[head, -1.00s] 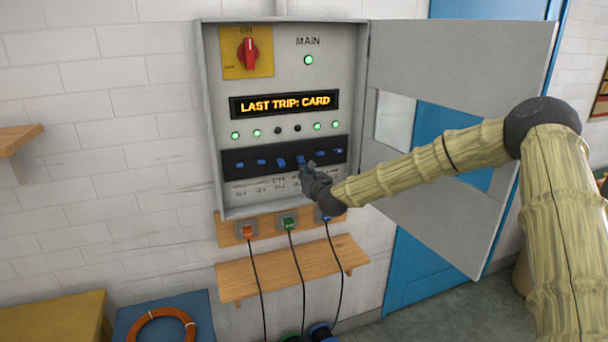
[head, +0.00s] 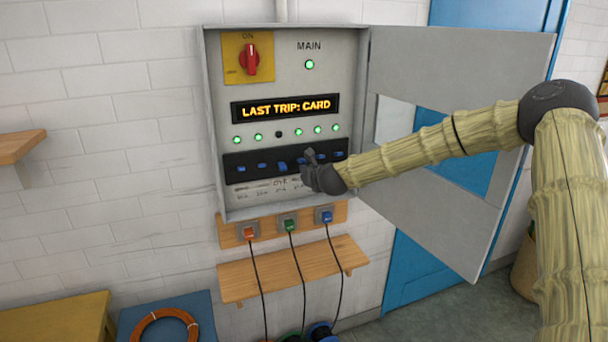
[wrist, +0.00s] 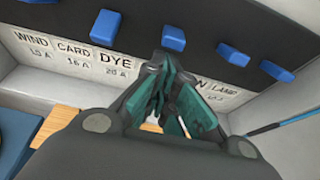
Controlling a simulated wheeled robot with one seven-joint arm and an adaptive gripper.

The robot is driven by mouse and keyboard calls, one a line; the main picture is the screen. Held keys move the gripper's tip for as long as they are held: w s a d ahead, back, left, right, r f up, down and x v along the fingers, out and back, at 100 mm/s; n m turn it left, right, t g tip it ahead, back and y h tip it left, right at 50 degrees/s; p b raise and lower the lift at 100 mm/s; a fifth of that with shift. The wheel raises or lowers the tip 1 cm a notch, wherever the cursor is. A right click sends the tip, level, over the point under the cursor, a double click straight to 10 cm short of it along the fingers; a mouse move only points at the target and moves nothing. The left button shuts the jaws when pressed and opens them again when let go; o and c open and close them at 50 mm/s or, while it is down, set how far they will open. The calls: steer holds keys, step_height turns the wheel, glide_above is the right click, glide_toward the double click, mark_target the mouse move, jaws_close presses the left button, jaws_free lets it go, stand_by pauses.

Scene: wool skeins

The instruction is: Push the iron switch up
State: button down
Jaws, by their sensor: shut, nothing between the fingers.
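The grey breaker panel (head: 228,205) has a dark strip with a row of blue switches. In the wrist view, the labels WIND, CARD and DYE show; the label right of DYE is hidden behind my gripper. The switch above that hidden label, taken as the iron switch (wrist: 173,38), sits just above my fingertips. My gripper (wrist: 157,62) is shut and empty; I cannot tell whether it touches the switch. In the head view my gripper (head: 311,158) covers this switch. The fourth light (head: 297,131) is green; the third light (head: 278,134) is dark.
The DYE switch (wrist: 107,22) is left of the iron switch, another blue switch (wrist: 231,50) right. The open panel door (head: 440,215) stands right, behind my arm. A wooden shelf (head: 295,272) and plugs with cables are below. The display (head: 285,107) reads LAST TRIP: CARD.

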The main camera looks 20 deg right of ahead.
steer(key=shift+d, duration=0.1)
steer(key=shift+r, duration=0.75)
stand_by(0.3)
step_height(320, 180, down, 4)
steer(key=s+b, duration=0.1)
steer(key=b, duration=0.3)
steer(key=s+r+b, duration=0.2)
steer(key=s+r, duration=0.4)
steer(key=s, duration=0.2)
steer(key=shift+r, duration=0.15)
